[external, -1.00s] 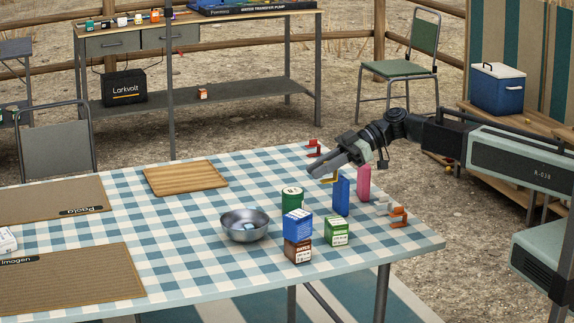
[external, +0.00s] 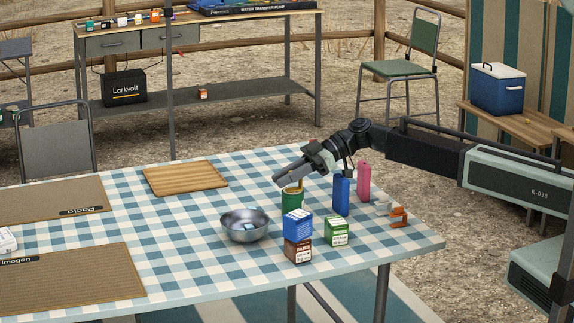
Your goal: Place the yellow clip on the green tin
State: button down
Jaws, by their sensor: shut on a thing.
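My gripper (external: 283,182) is over the green tin (external: 292,202), pointing down to the left, and is shut on the yellow clip (external: 297,187). Only a small part of the clip shows below the fingers, at the tin's top. I cannot tell whether the clip touches the tin. The green tin stands upright on the checked table, behind the blue box.
A blue box (external: 297,224) sits on a brown box (external: 297,250), with a green box (external: 337,231) beside them. A metal bowl (external: 245,225) is left of the tin. Blue (external: 341,194) and pink (external: 363,182) bottles stand to the right, near an orange clip (external: 399,218).

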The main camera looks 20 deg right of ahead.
jog(key=c, duration=1.3)
grip_release()
jog(key=shift+r, duration=0.2)
jog(key=p+v, duration=0.4)
jog(key=v, duration=0.8)
jog(key=shift+p, duration=0.3)
jog(key=shift+f, duration=0.15)
